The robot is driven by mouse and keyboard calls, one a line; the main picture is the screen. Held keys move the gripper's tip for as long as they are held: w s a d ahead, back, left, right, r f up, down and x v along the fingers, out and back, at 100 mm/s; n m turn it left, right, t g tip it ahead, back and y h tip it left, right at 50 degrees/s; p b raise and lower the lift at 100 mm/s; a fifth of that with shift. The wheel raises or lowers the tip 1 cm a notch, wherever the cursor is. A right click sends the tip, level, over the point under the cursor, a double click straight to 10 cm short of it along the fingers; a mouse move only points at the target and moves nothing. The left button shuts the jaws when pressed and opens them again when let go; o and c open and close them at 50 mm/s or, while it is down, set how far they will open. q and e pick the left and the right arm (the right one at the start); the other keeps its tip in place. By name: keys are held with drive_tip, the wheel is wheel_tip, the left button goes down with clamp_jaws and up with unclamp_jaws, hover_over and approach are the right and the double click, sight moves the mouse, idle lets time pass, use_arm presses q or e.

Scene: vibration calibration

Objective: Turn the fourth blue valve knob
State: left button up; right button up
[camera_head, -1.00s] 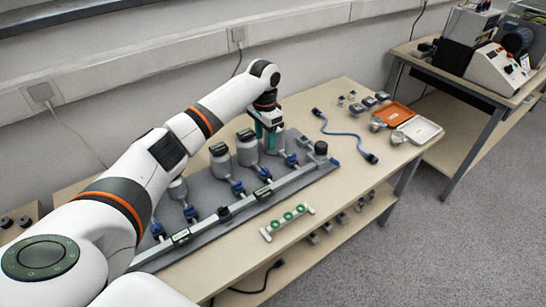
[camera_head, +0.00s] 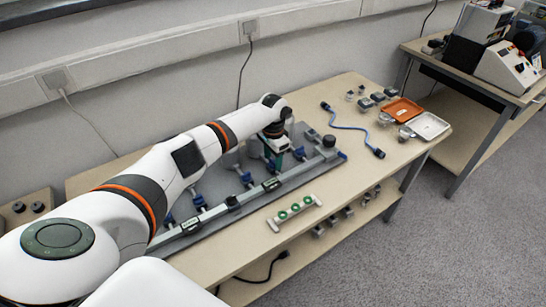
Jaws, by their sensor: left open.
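A grey valve panel (camera_head: 218,185) lies on the wooden table with a row of blue valve knobs along it. Knobs show at the left (camera_head: 169,220), further along (camera_head: 199,202), in the middle (camera_head: 246,178) and at the right end (camera_head: 312,135). The fourth blue knob from the left (camera_head: 270,166) is partly hidden by my left gripper (camera_head: 276,162). My left gripper points down over that knob with its green fingers open; whether they touch it I cannot tell. The grey canisters behind the knobs are mostly hidden by my left arm. My right gripper is out of view.
A white holder with green rings (camera_head: 294,212) lies in front. A blue cable (camera_head: 350,127), an orange tray (camera_head: 403,110) and a white tray (camera_head: 428,126) lie to the right. The table's front right is clear.

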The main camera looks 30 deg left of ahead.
use_arm(q)
drive_tip(key=c, duration=1)
drive_tip(key=shift+o, duration=0.2)
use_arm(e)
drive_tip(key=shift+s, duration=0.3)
